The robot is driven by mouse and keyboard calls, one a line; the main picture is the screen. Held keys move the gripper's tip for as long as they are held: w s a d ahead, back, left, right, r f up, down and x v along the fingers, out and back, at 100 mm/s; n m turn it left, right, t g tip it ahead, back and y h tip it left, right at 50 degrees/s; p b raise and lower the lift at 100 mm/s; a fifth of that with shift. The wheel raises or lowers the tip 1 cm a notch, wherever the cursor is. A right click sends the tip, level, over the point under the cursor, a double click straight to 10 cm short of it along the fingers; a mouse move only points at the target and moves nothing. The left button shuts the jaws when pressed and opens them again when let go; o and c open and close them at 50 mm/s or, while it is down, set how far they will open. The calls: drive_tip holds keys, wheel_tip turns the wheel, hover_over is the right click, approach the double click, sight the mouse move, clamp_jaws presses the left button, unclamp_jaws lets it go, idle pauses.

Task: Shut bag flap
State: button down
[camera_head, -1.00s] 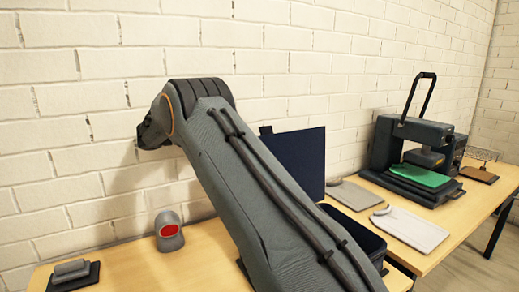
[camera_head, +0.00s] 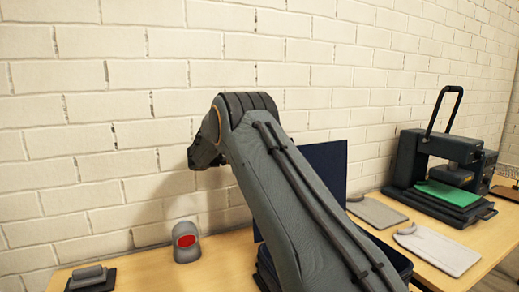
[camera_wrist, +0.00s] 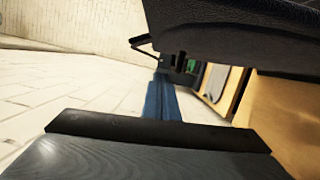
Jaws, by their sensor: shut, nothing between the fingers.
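The bag is a dark blue, box-like case on the table, partly hidden behind my arm; a bit of its body (camera_head: 393,255) shows at the right of the arm. Its flap (camera_head: 327,172) stands upright in the head view, so the bag is open. In the wrist view the flap (camera_wrist: 160,100) appears as a narrow blue strip, seen nearly edge-on, beyond my gripper (camera_wrist: 155,128). My gripper is shut and empty. In the head view its fingertips are hidden by my arm. Whether it touches the flap I cannot tell.
A grey device with a red face (camera_head: 186,241) and a dark stacked item (camera_head: 91,278) are at the left. Grey flat boards (camera_head: 438,247) lie right of the bag. A black press (camera_head: 440,165) with a green pad stands further right. A white brick wall closes the back.

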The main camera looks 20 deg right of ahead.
drive_tip(key=shift+s+d+r+p, duration=0.1)
drive_tip(key=shift+s+d+p, duration=0.25)
drive_tip(key=shift+s, duration=0.35)
drive_tip(key=shift+s+d+r+p, duration=0.1)
drive_tip(key=shift+s+p, duration=0.4)
drive_tip(key=shift+s, duration=0.25)
drive_tip(key=shift+s+d+p, duration=0.25)
drive_tip(key=shift+s+p, duration=0.15)
drive_tip(key=shift+s, duration=0.3)
